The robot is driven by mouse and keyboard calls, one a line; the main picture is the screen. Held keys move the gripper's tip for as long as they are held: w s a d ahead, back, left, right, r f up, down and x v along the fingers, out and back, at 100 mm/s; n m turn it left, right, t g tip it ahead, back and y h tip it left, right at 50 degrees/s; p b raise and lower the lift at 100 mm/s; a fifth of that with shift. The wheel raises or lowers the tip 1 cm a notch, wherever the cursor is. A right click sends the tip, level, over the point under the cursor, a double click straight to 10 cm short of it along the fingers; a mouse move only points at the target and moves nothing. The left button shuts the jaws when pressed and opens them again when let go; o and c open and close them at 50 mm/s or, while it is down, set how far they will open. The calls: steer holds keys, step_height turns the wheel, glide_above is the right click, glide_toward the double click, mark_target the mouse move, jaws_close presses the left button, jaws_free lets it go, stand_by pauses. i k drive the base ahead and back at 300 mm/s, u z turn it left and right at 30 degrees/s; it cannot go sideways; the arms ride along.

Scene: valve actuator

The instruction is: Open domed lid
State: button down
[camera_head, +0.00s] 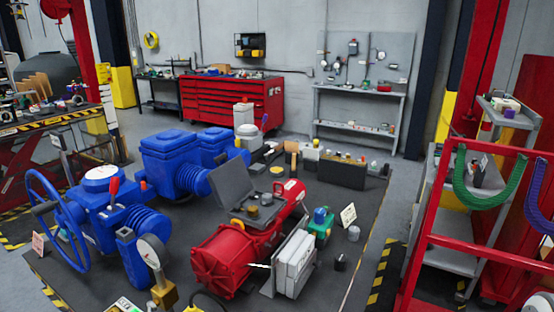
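A large blue valve actuator (105,215) with a handwheel (48,222) on its left side stands at the left of the dark work surface. A round, pale cover (102,176) sits flat on top of it, apparently closed. A small grey-white domed piece (247,131) shows farther back, behind the blue housings. I cannot tell which of these is the domed lid. My gripper is not in view.
A red actuator (225,258) stands at centre front, with a grey panel (230,188) tilted up behind it. A pressure gauge (150,252) stands in front of the blue actuator. A red-railed shelf cart (440,240) is at the right. Grey floor shows beyond the surface.

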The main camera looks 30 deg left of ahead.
mark_target(230, 182)
steer(key=z, duration=1.25)
steer(key=k, duration=2.1)
steer(key=u, duration=1.85)
steer(key=i, duration=1.2)
